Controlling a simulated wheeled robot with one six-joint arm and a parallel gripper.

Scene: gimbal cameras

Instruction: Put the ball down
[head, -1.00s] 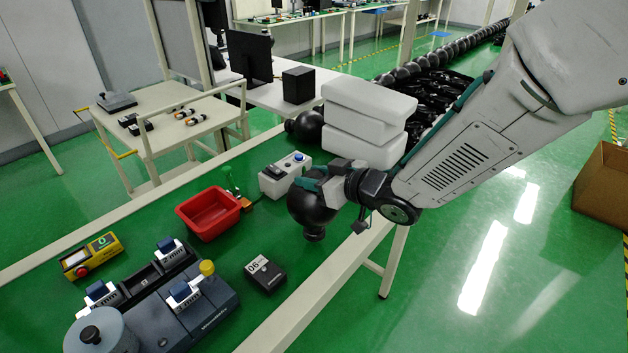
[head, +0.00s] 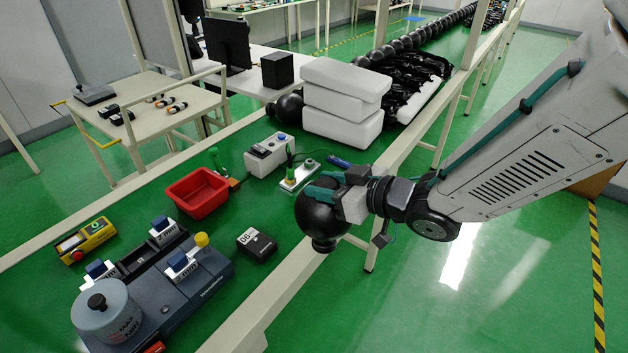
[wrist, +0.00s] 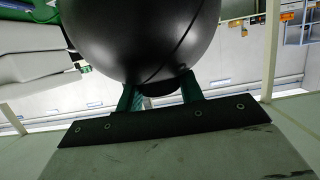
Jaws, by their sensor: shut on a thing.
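My gripper (head: 326,190) is shut on a black ball (head: 318,222) with a short neck at its lower end. In the head view the ball hangs at the right edge of the green-topped workbench (head: 225,275), by the pale front rail; whether it touches anything below cannot be told. In the wrist view the ball (wrist: 145,35) fills the top middle, with the green fingers (wrist: 160,95) against its near side.
A red bin (head: 198,193), a small black box (head: 257,244), a grey fixture (head: 190,290) and a white switch box (head: 268,154) stand on the bench. White blocks (head: 343,100) and black wrapped items lie behind. Green bench surface is clear between the bin and the ball.

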